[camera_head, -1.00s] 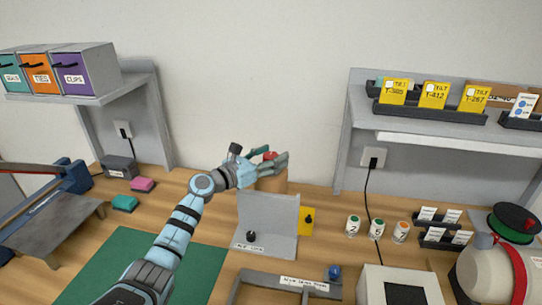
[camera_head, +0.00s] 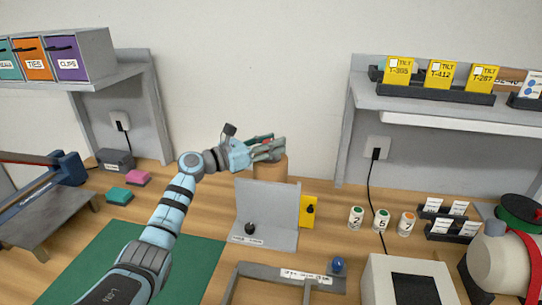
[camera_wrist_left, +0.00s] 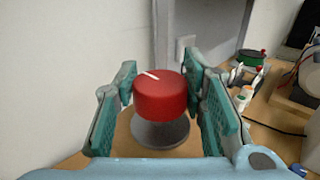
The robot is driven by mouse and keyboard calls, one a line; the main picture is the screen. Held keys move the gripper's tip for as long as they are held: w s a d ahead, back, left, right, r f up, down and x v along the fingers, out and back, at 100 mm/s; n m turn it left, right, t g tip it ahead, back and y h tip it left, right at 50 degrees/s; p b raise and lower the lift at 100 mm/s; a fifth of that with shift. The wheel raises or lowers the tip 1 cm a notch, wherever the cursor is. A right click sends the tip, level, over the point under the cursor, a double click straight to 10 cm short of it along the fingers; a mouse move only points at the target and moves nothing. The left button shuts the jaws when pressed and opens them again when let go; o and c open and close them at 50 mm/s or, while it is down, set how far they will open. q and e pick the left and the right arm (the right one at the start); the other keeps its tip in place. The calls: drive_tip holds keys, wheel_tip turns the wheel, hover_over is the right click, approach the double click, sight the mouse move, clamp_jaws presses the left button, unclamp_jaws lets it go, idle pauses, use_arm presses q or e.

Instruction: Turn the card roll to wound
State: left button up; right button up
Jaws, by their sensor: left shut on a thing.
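The card roll is a brown upright cylinder (camera_head: 271,170) at the back of the bench, against the wall. On its top is a red knob (camera_wrist_left: 160,97) with a white line, above a grey round base. The line points to the upper left in the left wrist view. My left gripper (camera_head: 267,148) reaches over the roll from the left. Its green-padded fingers (camera_wrist_left: 163,105) stand on both sides of the knob and are shut on it. In the head view the fingers mostly hide the knob. My right gripper is not in view.
A grey angled stand (camera_head: 268,208) with a black knob is in front of the roll, with a yellow tag (camera_head: 309,211) beside it. Numbered cups (camera_head: 382,221) stand to the right. Shelves (camera_head: 445,108) flank the space. A green mat (camera_head: 150,262) lies at front left.

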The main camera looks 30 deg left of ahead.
use_arm(q)
drive_tip(key=o, duration=1.2)
drive_tip(key=shift+s+a, duration=0.15)
drive_tip(key=v, duration=1.1)
drive_tip(key=shift+s+a, duration=0.2)
drive_tip(key=shift+s, duration=0.15)
